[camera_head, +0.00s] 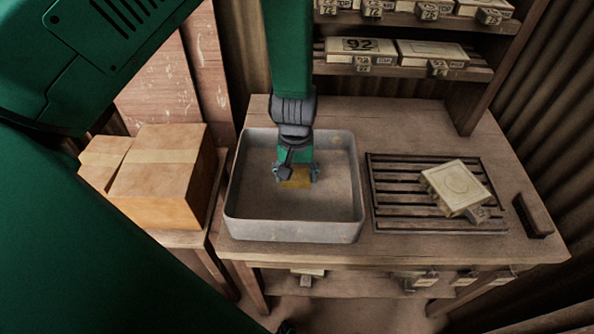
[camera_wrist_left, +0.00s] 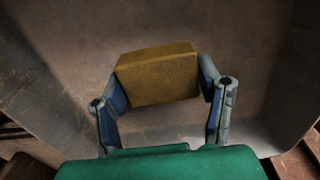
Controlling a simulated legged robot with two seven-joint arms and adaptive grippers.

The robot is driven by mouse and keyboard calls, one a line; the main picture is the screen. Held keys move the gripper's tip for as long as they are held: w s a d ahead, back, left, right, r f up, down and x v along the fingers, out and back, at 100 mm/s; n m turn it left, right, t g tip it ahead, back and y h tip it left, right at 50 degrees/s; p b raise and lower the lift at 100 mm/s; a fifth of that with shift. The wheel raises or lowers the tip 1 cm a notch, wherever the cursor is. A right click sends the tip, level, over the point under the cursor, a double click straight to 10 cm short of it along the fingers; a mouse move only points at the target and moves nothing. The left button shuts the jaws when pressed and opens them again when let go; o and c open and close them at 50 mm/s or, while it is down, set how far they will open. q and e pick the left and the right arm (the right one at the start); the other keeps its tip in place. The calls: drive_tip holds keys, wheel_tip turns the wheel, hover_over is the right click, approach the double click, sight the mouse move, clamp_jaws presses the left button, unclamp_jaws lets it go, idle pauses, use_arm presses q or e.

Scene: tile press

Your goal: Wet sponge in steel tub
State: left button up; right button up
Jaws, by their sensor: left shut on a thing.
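The steel tub (camera_head: 242,205) is a grey, open rectangular basin on the left part of the workbench. My left gripper (camera_head: 295,178) reaches down inside the tub from above. It is shut on the yellow-brown sponge (camera_head: 295,183), which shows between its fingertips. In the left wrist view the sponge (camera_wrist_left: 158,74) is a brown block pinched between the two fingers of the left gripper (camera_wrist_left: 160,88). The tub's interior (camera_wrist_left: 250,60) surrounds it. I cannot tell whether the sponge touches the tub floor or whether there is water. My right gripper is not in view.
A slatted rack (camera_head: 400,215) right of the tub holds a cream tile block (camera_head: 455,186). A dark brush-like block (camera_head: 532,215) lies at the bench's right. Shelves (camera_head: 400,70) with numbered blocks stand behind. Cardboard boxes (camera_head: 160,185) sit left of the tub. Bare bench (camera_head: 390,125) lies behind the rack.

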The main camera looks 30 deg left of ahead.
sight(296, 173)
use_arm(q)
drive_tip(key=shift+r, duration=0.1)
idle(0.5)
wheel_tip(296, 173, up, 10)
drive_tip(key=p, duration=0.9)
drive_tip(key=shift+f, duration=0.25)
idle(1.7)
wheel_tip(296, 173, up, 4)
drive_tip(key=shift+f+p, duration=0.1)
drive_tip(key=shift+p, duration=0.2)
idle(0.8)
